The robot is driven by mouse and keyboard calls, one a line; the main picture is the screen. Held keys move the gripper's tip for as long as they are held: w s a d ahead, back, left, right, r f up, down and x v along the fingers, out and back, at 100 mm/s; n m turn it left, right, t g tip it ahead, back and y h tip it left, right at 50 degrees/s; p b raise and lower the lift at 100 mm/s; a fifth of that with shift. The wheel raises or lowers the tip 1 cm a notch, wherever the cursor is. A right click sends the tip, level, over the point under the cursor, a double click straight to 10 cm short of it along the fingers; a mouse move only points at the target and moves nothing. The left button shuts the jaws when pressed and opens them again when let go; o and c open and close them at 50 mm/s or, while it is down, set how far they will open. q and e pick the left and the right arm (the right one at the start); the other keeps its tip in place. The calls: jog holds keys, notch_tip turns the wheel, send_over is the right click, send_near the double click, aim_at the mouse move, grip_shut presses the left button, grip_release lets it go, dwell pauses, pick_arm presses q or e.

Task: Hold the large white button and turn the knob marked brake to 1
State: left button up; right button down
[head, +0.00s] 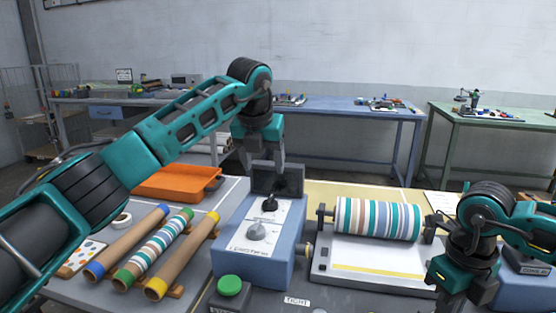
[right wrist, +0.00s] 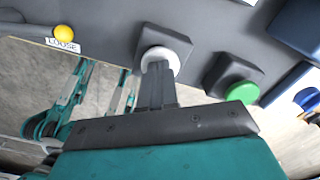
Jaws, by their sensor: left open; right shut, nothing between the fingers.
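The large white button (right wrist: 165,56) sits on a dark square base in the right wrist view. My right gripper (right wrist: 157,72) is shut with nothing between its fingers; its tips overlap the white button, seemingly against it. In the head view the button is not visible. A blue control box (head: 230,232) carries a black knob (head: 270,203) and a grey knob (head: 257,231) on a light panel. The lettering is too small to tell which is marked brake. My left gripper (head: 262,168) is open, pointing down above the back of the box, near the black knob.
A green button (head: 230,286) stands in front of the box. A striped roller (head: 378,219) is mounted to its right. Several cardboard tubes (head: 150,250) and an orange tray (head: 178,183) lie to the left. A yellow knob (right wrist: 63,33) is beside a LOOSE label.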

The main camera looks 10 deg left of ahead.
jog(key=shift+s+f, duration=0.15)
jog(key=shift+f, duration=0.05)
notch_tip(320, 180, up, 8)
jog(key=p, duration=0.4)
jog(key=shift+p, duration=0.3)
dwell(0.4)
jog(key=shift+f, duration=0.1)
